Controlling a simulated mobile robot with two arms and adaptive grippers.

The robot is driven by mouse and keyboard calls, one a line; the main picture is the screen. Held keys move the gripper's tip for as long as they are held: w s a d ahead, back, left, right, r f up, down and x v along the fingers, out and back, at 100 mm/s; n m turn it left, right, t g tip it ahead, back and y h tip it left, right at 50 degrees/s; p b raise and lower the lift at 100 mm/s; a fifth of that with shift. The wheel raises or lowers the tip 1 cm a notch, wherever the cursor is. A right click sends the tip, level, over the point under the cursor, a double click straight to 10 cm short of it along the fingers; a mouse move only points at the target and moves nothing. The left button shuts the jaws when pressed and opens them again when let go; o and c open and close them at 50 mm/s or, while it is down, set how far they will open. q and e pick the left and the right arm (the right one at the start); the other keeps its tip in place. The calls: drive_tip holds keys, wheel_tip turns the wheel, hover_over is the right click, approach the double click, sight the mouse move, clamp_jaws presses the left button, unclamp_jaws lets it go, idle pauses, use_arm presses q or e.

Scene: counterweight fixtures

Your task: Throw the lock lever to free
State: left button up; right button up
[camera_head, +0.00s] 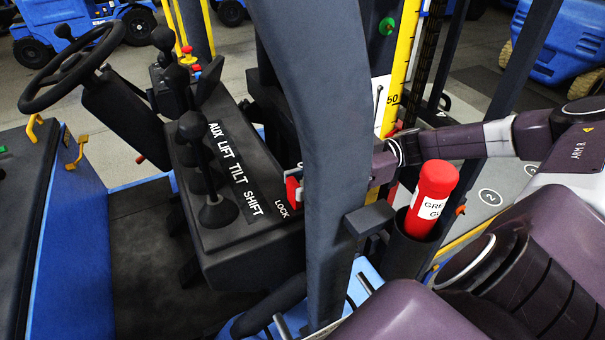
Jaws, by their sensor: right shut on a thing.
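The lock lever (292,193) is a small red handle at the right end of the black control console (240,200), beside the white word LOCK. My right arm, marked ARM R, comes in from the right and passes behind a dark upright post. The tip of my right gripper (296,173) shows just left of the post, at the lever. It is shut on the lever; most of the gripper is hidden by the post. Which way the lever is thrown I cannot tell. My left gripper is not in view.
The dark post (325,150) stands between my view and the gripper. Black knobbed levers (213,205) stand on the console left of LOCK. A red grease tube (434,190) sits in a black holder below my forearm. A steering wheel (70,65) is at upper left.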

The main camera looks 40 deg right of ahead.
idle(0.5)
drive_tip(key=o, duration=1.2)
drive_tip(key=shift+d, duration=0.1)
drive_tip(key=shift+c, duration=0.2)
wheel_tip(320, 180, up, 10)
